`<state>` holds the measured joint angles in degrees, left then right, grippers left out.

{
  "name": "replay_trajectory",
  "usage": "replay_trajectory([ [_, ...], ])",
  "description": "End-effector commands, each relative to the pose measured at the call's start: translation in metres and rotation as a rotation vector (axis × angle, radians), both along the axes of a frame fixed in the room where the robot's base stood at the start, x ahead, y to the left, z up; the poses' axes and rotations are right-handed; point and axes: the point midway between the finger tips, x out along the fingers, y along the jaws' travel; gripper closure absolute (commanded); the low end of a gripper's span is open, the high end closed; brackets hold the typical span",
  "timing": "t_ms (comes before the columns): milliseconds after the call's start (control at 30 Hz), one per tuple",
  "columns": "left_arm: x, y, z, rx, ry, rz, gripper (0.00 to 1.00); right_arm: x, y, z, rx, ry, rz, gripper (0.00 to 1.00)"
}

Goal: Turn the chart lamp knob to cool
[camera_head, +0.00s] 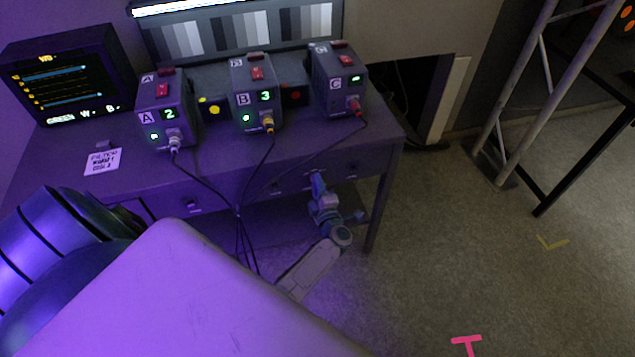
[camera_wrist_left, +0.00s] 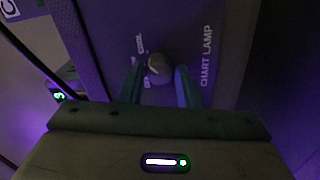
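The chart lamp knob (camera_wrist_left: 160,66) is a small round grey knob on a dark panel in the left wrist view. A CHART LAMP label (camera_wrist_left: 207,57) runs beside it, and the word COOL (camera_wrist_left: 139,44) is printed near its upper left. My left gripper (camera_wrist_left: 160,80) has one finger on each side of the knob, with a narrow gap visible. In the head view my left gripper (camera_head: 318,184) is at the front face of the desk (camera_head: 225,168); the knob cannot be made out there. My right gripper is in neither view.
Boxes A (camera_head: 165,105), B (camera_head: 254,92) and C (camera_head: 338,80) stand on the desk, with cables hanging down in front. A monitor (camera_head: 65,75) is at the left. A metal truss (camera_head: 515,95) stands at the right.

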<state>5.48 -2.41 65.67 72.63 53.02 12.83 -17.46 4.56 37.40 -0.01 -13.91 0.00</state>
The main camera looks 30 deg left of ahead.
Motion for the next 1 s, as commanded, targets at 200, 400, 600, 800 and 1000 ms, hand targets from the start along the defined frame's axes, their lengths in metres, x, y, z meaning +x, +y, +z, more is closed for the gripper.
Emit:
replay_trajectory([
  [200, 0.000, 0.000, 0.000, -0.001, -0.001, 0.000, 0.53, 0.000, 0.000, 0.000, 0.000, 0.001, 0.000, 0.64],
  [400, -0.002, -0.003, 0.000, -0.001, -0.002, 0.000, 0.53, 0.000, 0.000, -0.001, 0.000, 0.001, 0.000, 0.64],
  [600, -0.022, -0.025, -0.003, -0.006, 0.000, 0.001, 0.53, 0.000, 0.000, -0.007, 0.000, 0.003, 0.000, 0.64],
  [800, -0.048, -0.056, -0.003, -0.004, 0.001, 0.000, 0.53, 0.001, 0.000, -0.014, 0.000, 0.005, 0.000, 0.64],
  [1000, -0.066, -0.077, -0.002, -0.004, 0.000, 0.001, 0.53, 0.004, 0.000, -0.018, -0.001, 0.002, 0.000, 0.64],
])
